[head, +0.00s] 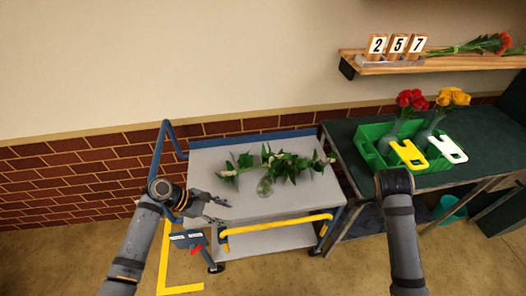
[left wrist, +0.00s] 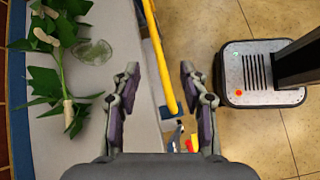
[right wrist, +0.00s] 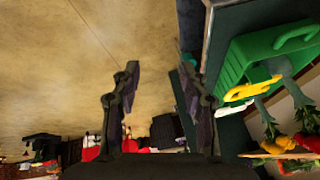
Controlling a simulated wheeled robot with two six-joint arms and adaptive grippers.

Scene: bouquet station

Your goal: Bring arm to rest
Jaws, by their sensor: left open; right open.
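My left arm comes in from the left in the head view, and its gripper (head: 226,211) is open and empty over the left front part of the grey cart top (head: 205,160). In the left wrist view the left gripper (left wrist: 160,72) has its fingers wide apart, with the cart's yellow handle (left wrist: 160,55) beyond them. My right arm stands at the right in the head view, its fingers hidden behind its own wrist. In the right wrist view the right gripper (right wrist: 161,75) is open and empty, beside the green crate (right wrist: 240,65).
Green leafy stems (head: 290,167) and a clear glass vase (head: 264,187) are on the cart. A dark green table (head: 345,140) bears the crate with red flowers (head: 411,99) and yellow flowers (head: 453,97). A wooden shelf (head: 450,63) is above.

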